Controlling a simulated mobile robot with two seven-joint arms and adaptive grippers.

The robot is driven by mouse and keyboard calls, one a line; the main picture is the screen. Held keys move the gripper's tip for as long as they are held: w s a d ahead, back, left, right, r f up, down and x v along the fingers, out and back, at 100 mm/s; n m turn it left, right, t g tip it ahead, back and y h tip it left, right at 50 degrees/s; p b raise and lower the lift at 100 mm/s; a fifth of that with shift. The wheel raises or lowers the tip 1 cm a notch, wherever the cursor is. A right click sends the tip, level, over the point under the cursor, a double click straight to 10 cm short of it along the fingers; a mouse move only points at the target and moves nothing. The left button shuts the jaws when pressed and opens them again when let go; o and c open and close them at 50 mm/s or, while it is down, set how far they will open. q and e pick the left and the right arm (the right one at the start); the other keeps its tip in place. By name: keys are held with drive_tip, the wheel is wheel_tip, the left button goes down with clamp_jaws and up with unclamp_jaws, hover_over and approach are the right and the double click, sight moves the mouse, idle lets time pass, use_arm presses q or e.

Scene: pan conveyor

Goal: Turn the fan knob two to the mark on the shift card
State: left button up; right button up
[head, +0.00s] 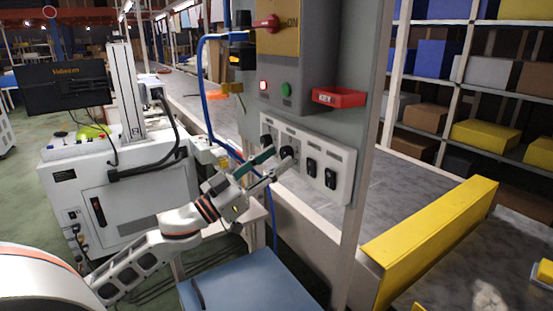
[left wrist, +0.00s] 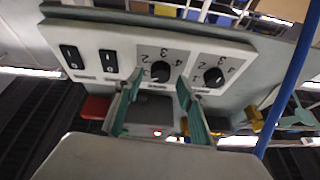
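The control panel (head: 345,165) carries two black round knobs on its left part and two rocker switches on its right. The knob nearer the switches (head: 287,153) sits by my left gripper (head: 281,158). In the left wrist view the panel is upside down; this knob (left wrist: 160,72) lies between the two open fingers of my left gripper (left wrist: 160,79), with gaps on both sides. Its dial shows the digits 2, 3 and 4; its pointer is too small to read surely. The other knob (left wrist: 213,77) is outside the fingers. I cannot make out a shift card. My right gripper is not in view.
Above the panel are a red lever switch (head: 268,23), a green button (head: 286,90) and a red tray (head: 338,97). A blue cable (head: 204,90) hangs left of the panel. A yellow guard (head: 428,238) stands at the right and a white machine (head: 120,190) at the left.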

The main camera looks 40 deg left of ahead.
use_arm(q)
drive_tip(key=shift+w+d+r, duration=0.15)
drive_tip(key=shift+w, duration=0.3)
drive_tip(key=c, duration=1.1)
drive_tip(key=shift+m, duration=0.3)
